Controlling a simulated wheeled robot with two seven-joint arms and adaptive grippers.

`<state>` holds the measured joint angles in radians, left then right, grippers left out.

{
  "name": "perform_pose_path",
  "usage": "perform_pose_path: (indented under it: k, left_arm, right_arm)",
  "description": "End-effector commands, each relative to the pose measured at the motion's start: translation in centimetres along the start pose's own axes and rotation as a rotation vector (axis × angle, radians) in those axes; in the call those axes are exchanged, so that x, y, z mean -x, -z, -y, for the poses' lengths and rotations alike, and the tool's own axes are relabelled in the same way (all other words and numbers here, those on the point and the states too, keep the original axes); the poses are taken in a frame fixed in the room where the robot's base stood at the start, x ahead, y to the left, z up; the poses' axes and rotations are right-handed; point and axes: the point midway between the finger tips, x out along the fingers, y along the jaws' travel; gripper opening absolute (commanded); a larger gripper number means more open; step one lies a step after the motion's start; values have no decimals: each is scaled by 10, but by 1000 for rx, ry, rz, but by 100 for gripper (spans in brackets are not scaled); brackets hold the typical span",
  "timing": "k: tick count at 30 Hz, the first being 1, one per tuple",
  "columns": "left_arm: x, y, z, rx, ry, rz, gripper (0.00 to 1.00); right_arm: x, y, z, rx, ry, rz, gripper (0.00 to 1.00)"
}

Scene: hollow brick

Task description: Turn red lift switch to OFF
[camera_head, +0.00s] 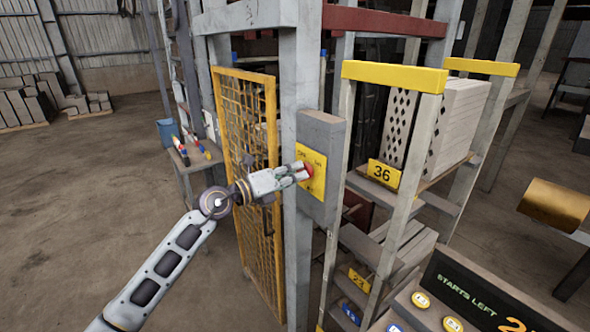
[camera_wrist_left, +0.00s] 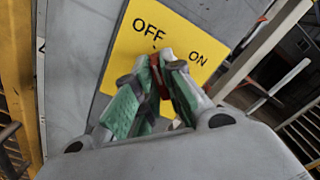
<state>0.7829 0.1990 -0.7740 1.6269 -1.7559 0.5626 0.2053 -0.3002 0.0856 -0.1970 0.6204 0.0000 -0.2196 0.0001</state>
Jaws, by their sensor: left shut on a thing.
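The red lift switch (camera_head: 308,169) sits on a yellow plate (camera_head: 318,192) on a grey box fixed to a grey post. In the left wrist view the plate (camera_wrist_left: 180,30) reads OFF at the left and ON at the right. The red switch (camera_wrist_left: 157,75) shows between the fingers there, its upper end just below a small mark under OFF. My left gripper (camera_head: 300,174) is shut on the switch, and its green-padded fingers (camera_wrist_left: 158,80) hide most of the knob. Its exact turn is hard to tell. My right gripper is not in view.
A yellow mesh gate (camera_head: 250,130) stands left of the post. A rack with yellow-topped posts (camera_head: 395,76) and a plate marked 36 (camera_head: 382,174) stands at the right. A button panel (camera_head: 470,300) is at the lower right. Open floor lies at the left.

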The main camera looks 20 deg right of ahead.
Motion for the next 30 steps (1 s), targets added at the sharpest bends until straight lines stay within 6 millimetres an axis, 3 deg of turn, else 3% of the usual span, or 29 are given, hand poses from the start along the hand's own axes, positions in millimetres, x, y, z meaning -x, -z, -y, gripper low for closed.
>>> perform_pose_path:
  k: [15,16,21,30]
  left_arm:
    - [0,-1,0,14,0,2,0]
    - [0,-1,0,15,0,2,13]
    - [0,0,0,14,0,1,32]
    - [0,0,0,13,0,1,32]
  right_arm:
    - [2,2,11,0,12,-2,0]
    - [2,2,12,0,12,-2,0]
    - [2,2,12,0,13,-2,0]
    - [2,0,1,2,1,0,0]
